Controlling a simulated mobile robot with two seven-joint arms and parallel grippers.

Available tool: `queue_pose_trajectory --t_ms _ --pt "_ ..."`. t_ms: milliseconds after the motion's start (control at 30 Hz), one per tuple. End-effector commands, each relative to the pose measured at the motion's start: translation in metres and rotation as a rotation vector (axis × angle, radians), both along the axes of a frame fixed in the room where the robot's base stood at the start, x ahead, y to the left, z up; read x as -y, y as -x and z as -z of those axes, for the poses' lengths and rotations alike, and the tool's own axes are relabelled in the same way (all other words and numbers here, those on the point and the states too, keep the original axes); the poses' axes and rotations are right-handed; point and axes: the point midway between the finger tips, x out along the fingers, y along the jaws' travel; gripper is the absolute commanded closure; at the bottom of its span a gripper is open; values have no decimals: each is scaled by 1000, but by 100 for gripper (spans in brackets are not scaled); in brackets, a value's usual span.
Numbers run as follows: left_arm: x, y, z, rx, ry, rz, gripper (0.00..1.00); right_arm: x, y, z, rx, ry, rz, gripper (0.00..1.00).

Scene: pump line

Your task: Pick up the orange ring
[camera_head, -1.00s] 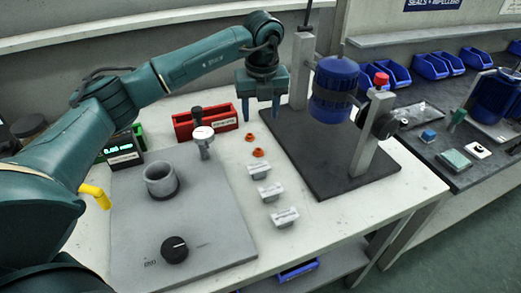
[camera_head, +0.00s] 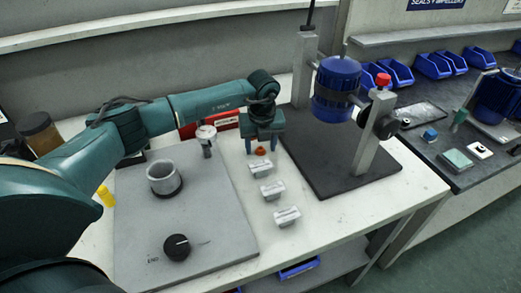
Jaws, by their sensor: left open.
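An orange ring (camera_head: 261,151) lies on the pale bench top, behind the row of pale grey blocks. My left gripper (camera_head: 261,147) points down with its two fingers apart, one on each side of the ring in the picture. The gap between the fingers shows nothing held. I cannot tell exactly how high the fingertips are above the bench. A second orange ring seen earlier, farther back, is not visible now, where the gripper covers that spot. My right gripper is not in view.
Several pale grey blocks (camera_head: 273,191) stand in a row nearer me. A grey plate (camera_head: 215,215) with a cup (camera_head: 164,178) and black knob (camera_head: 177,247) lies left. A dark base plate (camera_head: 330,170) carries a blue pump (camera_head: 335,88).

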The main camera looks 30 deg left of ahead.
Motion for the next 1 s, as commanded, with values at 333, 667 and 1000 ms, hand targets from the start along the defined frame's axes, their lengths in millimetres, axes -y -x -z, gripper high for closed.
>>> queue_pose_trajectory --t_ms 333,667,1000 --pt "0 0 0 0 0 1 60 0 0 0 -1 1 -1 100" --pt "0 0 0 0 0 0 86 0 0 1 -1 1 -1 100" --pt "0 0 -4 3 0 0 87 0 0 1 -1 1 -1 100"
